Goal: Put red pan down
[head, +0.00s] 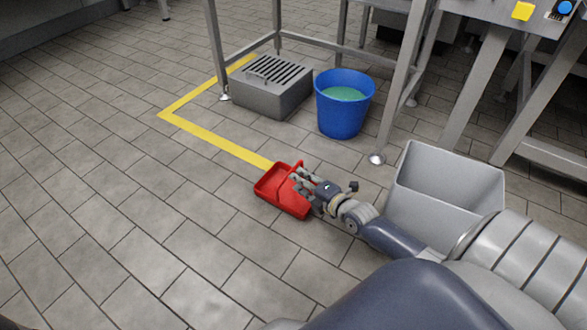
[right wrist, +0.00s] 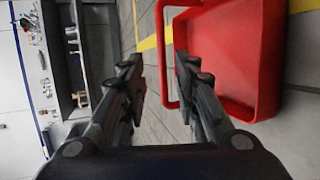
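The red pan (head: 280,193) is at the end of the yellow floor line in the head view, at or close to floor level; I cannot tell if it touches the tiles. In the right wrist view the red pan (right wrist: 232,50) fills the upper right, with its loop handle toward the fingers. My right gripper (head: 298,180) is at the pan's right side. In the right wrist view my right gripper (right wrist: 160,68) has its fingers apart, with the handle's bar showing in the gap between them. My left gripper is not in view.
A blue bucket (head: 341,118) with greenish liquid and a grey slatted box (head: 272,88) stand behind the pan. A light grey bin (head: 430,207) stands right of my gripper. Metal table legs rise at the back. Tiled floor (head: 110,210) is clear on the left.

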